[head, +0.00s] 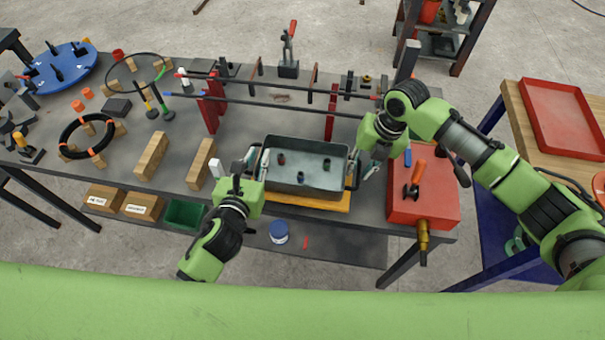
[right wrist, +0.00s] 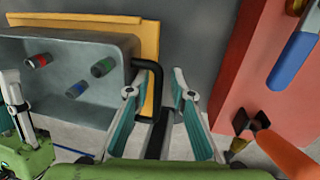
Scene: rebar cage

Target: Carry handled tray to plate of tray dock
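The handled tray (head: 303,190) is a dark grey open box with a black handle at each end. It holds several small coloured cylinders. An orange-yellow plate (head: 300,203) shows below it; I cannot tell whether the tray rests on the plate. My left gripper (head: 253,163) is at the tray's left handle with its fingers apart. My right gripper (head: 367,162) is at the right end. In the right wrist view its fingers (right wrist: 155,91) are open, on either side of the black handle (right wrist: 156,80), with gaps visible. The tray wall (right wrist: 95,110) also shows there.
A red box (head: 435,195) with tools on it stands close to the right of my right gripper. A rod frame (head: 270,100) with red posts stands behind the tray. Wooden blocks (head: 200,165) lie to the left. A red tray (head: 562,118) sits on another table.

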